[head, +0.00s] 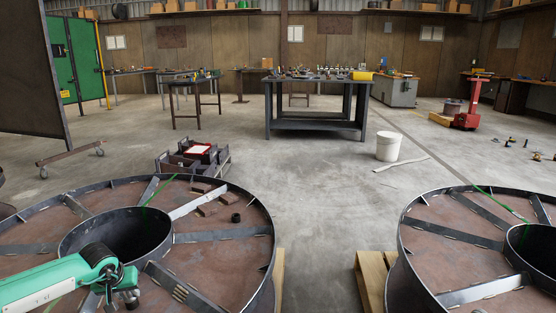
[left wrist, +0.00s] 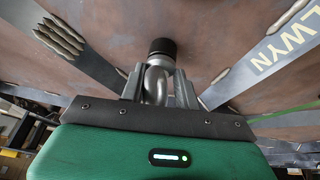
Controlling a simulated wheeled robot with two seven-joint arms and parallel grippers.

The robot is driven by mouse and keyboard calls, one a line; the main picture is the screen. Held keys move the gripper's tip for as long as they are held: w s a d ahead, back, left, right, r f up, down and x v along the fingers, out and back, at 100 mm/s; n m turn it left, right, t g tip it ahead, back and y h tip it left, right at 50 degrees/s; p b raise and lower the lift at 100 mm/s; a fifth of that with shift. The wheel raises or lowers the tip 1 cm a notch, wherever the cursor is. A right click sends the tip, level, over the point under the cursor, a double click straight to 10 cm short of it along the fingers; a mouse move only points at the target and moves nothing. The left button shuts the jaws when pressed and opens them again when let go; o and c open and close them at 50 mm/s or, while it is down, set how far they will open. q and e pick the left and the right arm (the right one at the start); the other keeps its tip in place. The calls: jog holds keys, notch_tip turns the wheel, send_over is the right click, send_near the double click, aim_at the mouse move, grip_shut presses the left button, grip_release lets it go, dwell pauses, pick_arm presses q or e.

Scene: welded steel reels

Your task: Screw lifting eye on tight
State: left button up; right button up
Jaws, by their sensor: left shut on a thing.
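My left gripper (head: 127,296) reaches in from the left over the near-left steel reel (head: 262,230). In the left wrist view its two grey fingers (left wrist: 160,88) are shut on the lifting eye (left wrist: 156,82), a rounded bare-metal ring. A short dark cylindrical piece (left wrist: 163,46) is at the far end of the eye, against the brown reel face (left wrist: 215,30). I cannot tell how far the eye is screwed in. In the head view the eye is too small and covered to make out clearly. My right gripper is not in view.
A white bucket (head: 389,146), a dark workbench (head: 320,130) and a crate (head: 222,164) stand beyond.

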pick_arm(q)
jog(key=o, duration=1.3)
jog(key=shift+d+f, duration=0.1)
jog(key=shift+f, duration=0.05)
jog(key=shift+s+r+p, duration=0.2)
jog(key=shift+r+p, duration=0.4)
jog(key=shift+r, duration=0.05)
jog(key=p+v, duration=0.4)
jog(key=v, duration=0.1)
jog(key=shift+s+r+p, duration=0.2)
jog(key=shift+r+p, duration=0.15)
jog(key=shift+p, duration=0.05)
